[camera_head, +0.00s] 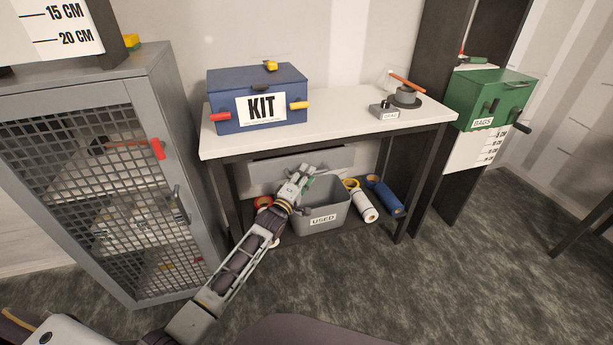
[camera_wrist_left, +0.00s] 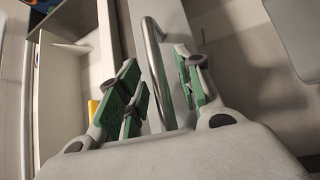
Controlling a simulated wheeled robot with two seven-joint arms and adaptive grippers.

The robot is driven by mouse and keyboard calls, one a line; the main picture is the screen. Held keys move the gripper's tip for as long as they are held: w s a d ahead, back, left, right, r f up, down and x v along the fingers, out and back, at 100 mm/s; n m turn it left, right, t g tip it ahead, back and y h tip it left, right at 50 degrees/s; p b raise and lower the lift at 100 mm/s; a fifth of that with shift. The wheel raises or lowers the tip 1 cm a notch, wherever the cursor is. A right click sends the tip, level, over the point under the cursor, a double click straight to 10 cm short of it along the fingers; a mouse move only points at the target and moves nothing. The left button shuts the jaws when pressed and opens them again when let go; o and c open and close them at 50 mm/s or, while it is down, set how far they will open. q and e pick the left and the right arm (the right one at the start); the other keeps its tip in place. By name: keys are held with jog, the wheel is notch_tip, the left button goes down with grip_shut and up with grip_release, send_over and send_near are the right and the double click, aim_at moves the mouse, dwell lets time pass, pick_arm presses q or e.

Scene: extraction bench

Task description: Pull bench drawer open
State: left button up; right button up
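The bench drawer is a light grey front (camera_head: 265,176) under the white bench top (camera_head: 340,125). My left gripper (camera_head: 303,178) is in front of it in the head view and covers its middle. In the left wrist view the drawer's curved metal bar handle (camera_wrist_left: 157,66) stands off the grey drawer front (camera_wrist_left: 168,22). The left gripper's green-padded fingers (camera_wrist_left: 160,92) are apart, on either side of the bar; I cannot tell whether they touch it. A pale hollow with a yellow item (camera_wrist_left: 93,108) shows to the left; I cannot tell surely if it is the drawer's inside.
A blue KIT box (camera_head: 230,95) and a small device (camera_head: 406,97) stand on the bench. A grey USED bin (camera_head: 322,219) is below the drawer, beside several rolls (camera_head: 362,200). A mesh cabinet (camera_head: 110,190) stands left, a green box (camera_head: 490,95) right. Carpet in front is clear.

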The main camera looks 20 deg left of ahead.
pick_arm(q)
jog(key=shift+w, duration=0.3)
grip_shut()
dwell(0.4)
